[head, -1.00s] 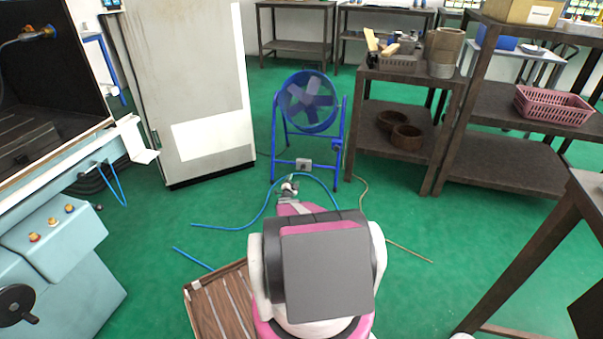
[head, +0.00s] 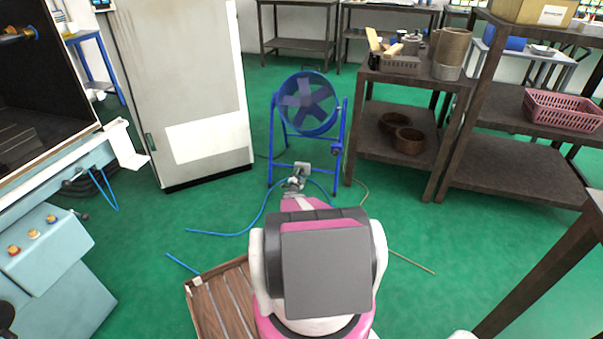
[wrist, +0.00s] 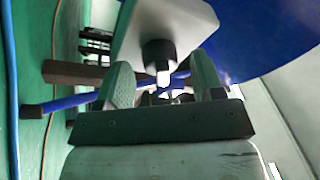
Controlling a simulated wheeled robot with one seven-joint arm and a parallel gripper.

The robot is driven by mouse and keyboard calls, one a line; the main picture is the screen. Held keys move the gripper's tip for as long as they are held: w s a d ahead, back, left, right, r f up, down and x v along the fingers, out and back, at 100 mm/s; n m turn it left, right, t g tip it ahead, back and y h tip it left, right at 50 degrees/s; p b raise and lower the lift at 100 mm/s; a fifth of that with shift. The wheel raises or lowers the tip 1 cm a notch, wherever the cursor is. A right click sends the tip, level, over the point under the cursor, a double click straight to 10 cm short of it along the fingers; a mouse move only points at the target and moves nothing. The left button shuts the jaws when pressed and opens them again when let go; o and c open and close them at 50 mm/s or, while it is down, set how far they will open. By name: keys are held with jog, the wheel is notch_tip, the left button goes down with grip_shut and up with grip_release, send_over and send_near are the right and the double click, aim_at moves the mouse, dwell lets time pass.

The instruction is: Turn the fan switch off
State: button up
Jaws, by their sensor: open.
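The blue fan (head: 307,103) stands on a blue tube frame ahead of me. Its grey switch box (head: 303,167) is on the frame's lower crossbar, partly covered by my gripper (head: 296,182). In the wrist view the pale box (wrist: 180,25) is close ahead, with a black switch collar (wrist: 158,54) and a short light lever (wrist: 163,79) pointing toward me. My gripper (wrist: 161,78) is open, its two fingers on either side of the lever. I cannot tell whether either finger touches it.
A tall grey cabinet (head: 185,85) stands left of the fan and a dark shelf (head: 380,125) stands right of it. Blue hose (head: 235,233) and a thin cable (head: 410,262) lie on the green floor. A machine (head: 45,255) is at the left.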

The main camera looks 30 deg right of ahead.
jog(key=shift+w+d, duration=0.15)
jog(key=c, duration=0.9)
jog(key=shift+n, duration=0.6)
jog(key=n+t+y, duration=0.1)
jog(key=n, duration=0.4)
jog(key=n+t+y, duration=0.2)
jog(key=n, duration=0.2)
jog(key=n+t+y, duration=0.1)
jog(key=n, duration=0.4)
jog(key=shift+s+d+n+t+y, duration=0.1)
jog(key=shift+s+n+t+y, duration=0.1)
jog(key=shift+n+t+y, duration=0.1)
jog(key=o, duration=0.9)
